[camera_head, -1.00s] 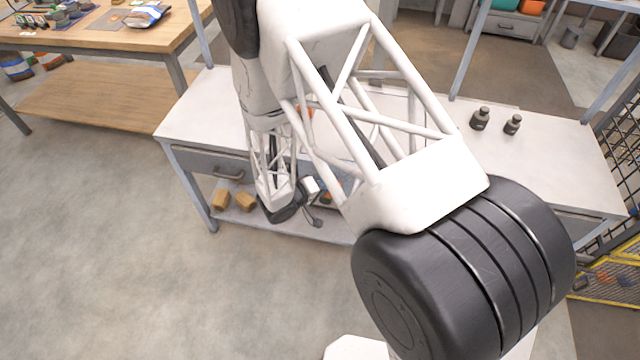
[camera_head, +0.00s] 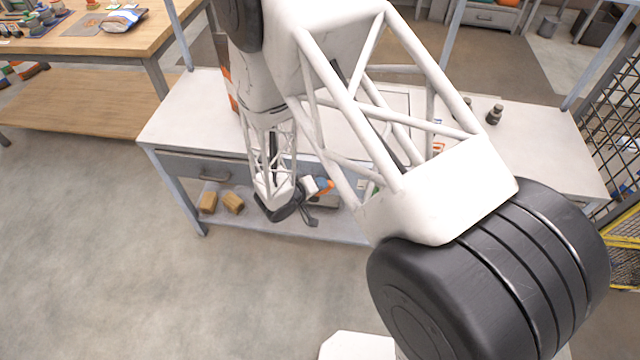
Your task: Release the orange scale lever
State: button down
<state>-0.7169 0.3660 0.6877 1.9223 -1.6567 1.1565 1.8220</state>
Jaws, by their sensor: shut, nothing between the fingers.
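My gripper (camera_head: 311,219) hangs in front of the front edge of the white bench (camera_head: 170,125), over the lower shelf. Its fingers are small and dark and look shut, with nothing seen between them. A small orange part (camera_head: 325,187) shows just right of the gripper; I cannot tell whether it is the scale lever or whether they touch. Another orange piece (camera_head: 228,90) shows at the left edge of my arm over the bench. My arm hides much of the bench's middle, and I cannot make out the scale clearly.
The bench has a drawer (camera_head: 195,167) at left and dark weights (camera_head: 494,115) on top at right. Brown blocks (camera_head: 233,202) lie on its lower shelf. A wooden table (camera_head: 110,40) stands back left, a mesh fence (camera_head: 618,140) at right. The floor in front is open.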

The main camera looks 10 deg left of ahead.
jog(key=w+a+v, duration=0.2)
jog(key=v, duration=1.1)
jog(key=shift+r, duration=0.3)
jog(key=shift+d, duration=0.1)
jog(key=shift+r, duration=0.1)
dwell(0.4)
